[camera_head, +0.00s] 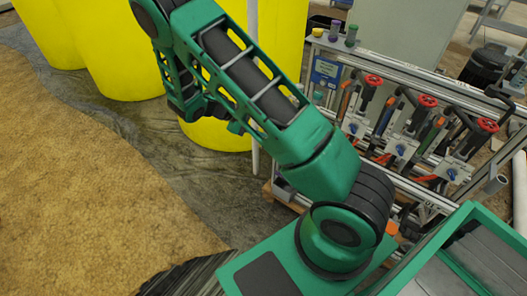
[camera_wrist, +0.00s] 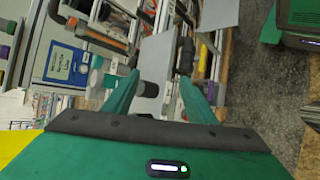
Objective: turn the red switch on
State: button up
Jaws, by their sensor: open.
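I cannot pick out a red switch for certain in either view. In the head view, several red round handles sit on the pipe rack, including a left one (camera_head: 373,80), a middle one (camera_head: 427,101) and a right one (camera_head: 488,125). A small control box with a blue panel (camera_head: 327,70) is at the rack's left end; its blue panel also shows at the left of the wrist view (camera_wrist: 68,64). My gripper (camera_wrist: 163,88) is open in the wrist view, its two green fingers apart, with the rack's pipes and plates beyond.
Large yellow tanks (camera_head: 110,45) stand at the back left. My green arm covers part of the rack. Open brown ground (camera_head: 80,170) lies to the left.

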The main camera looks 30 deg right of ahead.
jog(key=w+a+f+n+t+h, duration=0.1)
jog(key=a+f+n+t+h, duration=0.2)
jog(key=f, duration=0.4)
jog(key=w+a+f+n+t+h, duration=0.1)
jog(key=a+f+n+t, duration=0.2)
jog(key=f, duration=0.5)
jog(key=w+a+f+n+t+h, duration=0.1)
jog(key=f+n+t+h, duration=0.3)
jog(key=f, duration=0.3)
jog(key=w+d+n+y, duration=0.1)
jog(key=w+d, duration=0.2)
jog(key=d, duration=0.6)
jog(key=shift+w+d, duration=0.4)
jog(key=shift+c, duration=0.4)
jog(key=c, duration=1)
